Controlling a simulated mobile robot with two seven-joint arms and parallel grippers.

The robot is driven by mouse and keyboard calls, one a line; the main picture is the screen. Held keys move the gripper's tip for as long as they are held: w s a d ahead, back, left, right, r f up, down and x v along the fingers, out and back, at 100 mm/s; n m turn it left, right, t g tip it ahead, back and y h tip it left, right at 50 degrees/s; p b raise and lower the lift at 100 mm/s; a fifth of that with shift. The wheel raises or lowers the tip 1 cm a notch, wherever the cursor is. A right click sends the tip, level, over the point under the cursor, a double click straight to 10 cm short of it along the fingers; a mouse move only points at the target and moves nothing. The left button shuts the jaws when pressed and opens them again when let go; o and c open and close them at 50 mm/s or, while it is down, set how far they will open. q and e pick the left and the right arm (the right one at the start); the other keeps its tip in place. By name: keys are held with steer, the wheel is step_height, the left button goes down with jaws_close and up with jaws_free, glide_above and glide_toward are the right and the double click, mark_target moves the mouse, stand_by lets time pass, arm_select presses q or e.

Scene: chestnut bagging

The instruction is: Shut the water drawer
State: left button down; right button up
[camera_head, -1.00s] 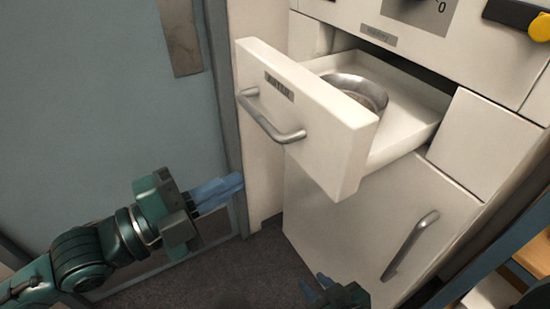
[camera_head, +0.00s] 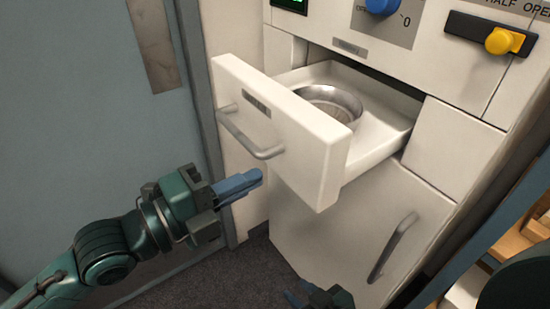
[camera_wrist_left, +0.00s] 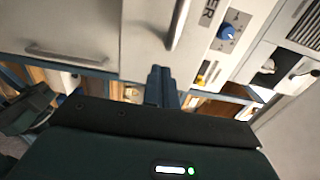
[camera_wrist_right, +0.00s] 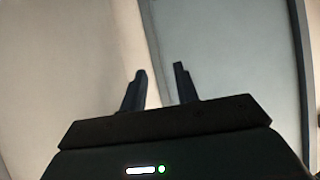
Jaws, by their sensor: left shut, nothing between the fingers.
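The water drawer (camera_head: 290,136) is white with a labelled front and a silver bar handle (camera_head: 248,135). It stands pulled out of the white cabinet and holds a round metal pan (camera_head: 331,103). My left gripper (camera_head: 258,178) is shut and empty, just below and in front of the drawer front, near the handle. In the left wrist view its blue fingers (camera_wrist_left: 160,85) are together, close to the handle (camera_wrist_left: 180,25). My right gripper (camera_head: 308,294) is low at the bottom edge, in front of the lower cabinet door. In the right wrist view its fingers (camera_wrist_right: 160,88) are apart with nothing between them.
Below the drawer is a cabinet door with a bar handle (camera_head: 392,247). Above it are a blue knob (camera_head: 378,5) and a yellow knob (camera_head: 504,40). A grey-blue wall panel (camera_head: 75,120) is on the left. Wooden shelving (camera_head: 515,240) is at the right.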

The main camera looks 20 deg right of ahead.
mark_target(292, 160)
arm_select(q)
steer(key=p+x, duration=0.1)
steer(key=x, duration=0.4)
steer(key=shift+w+d, duration=0.1)
steer(key=shift+d, duration=0.15)
arm_select(e)
steer(key=shift+w+d+r, duration=0.1)
steer(key=shift+d+r, duration=0.1)
steer(key=shift+d, duration=0.15)
arm_select(q)
steer(key=shift+d, duration=0.1)
